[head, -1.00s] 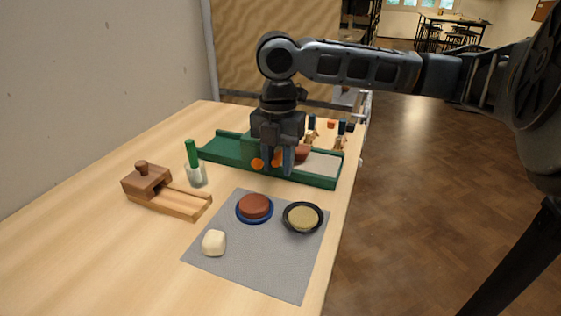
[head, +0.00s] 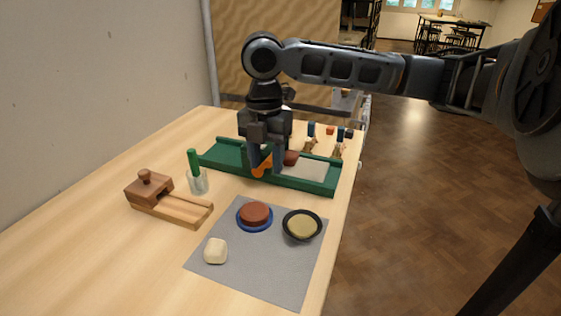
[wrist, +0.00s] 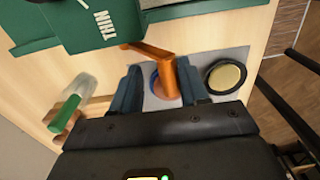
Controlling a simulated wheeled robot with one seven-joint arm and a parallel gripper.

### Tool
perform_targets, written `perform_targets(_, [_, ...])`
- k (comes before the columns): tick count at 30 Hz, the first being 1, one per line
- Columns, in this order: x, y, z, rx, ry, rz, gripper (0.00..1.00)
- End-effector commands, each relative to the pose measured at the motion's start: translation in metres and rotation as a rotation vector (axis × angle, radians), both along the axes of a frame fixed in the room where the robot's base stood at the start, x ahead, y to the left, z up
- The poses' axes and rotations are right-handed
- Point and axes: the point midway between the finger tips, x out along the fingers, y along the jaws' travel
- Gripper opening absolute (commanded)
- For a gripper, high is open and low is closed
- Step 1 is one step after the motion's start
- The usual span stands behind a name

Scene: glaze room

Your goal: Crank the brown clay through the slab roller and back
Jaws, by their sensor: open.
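The green slab roller (head: 225,153) lies across the table, with a pale grey bed (head: 303,168) on its right part. A reddish-brown clay lump (head: 290,158) sits on the bed beside the roller housing, partly hidden by my gripper. My gripper (head: 264,168) points down in front of the housing, its jaws open. The orange crank (head: 262,167) is between its fingers. In the wrist view, the orange crank (wrist: 167,72) reaches from the green housing marked THIN (wrist: 97,25) into the gap between the fingers (wrist: 160,92); contact cannot be told.
A grey mat (head: 252,272) in front holds a blue dish (head: 240,224) of brown clay, a black bowl (head: 318,231) and a cream lump (head: 215,251). A wooden block tool (head: 150,188) and a green-handled tool in a cup (head: 196,172) stand left. Small figures stand behind.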

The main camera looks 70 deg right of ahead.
Motion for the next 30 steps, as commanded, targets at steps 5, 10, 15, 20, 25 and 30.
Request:
perform_targets(5, [0.004,0.0,0.0,0.001,-0.003,0.0,0.34])
perform_targets(10, [0.003,0.0,0.0,0.001,-0.002,0.0,0.34])
perform_targets(15, [0.007,0.0,0.003,0.001,-0.002,0.001,0.34])
perform_targets(20, [0.015,-0.001,0.007,0.001,-0.002,0.0,0.34])
perform_targets(25, [0.025,-0.001,0.011,0.001,-0.001,0.0,0.34])
perform_targets(30, [0.029,-0.001,0.012,0.001,-0.001,0.0,0.34])
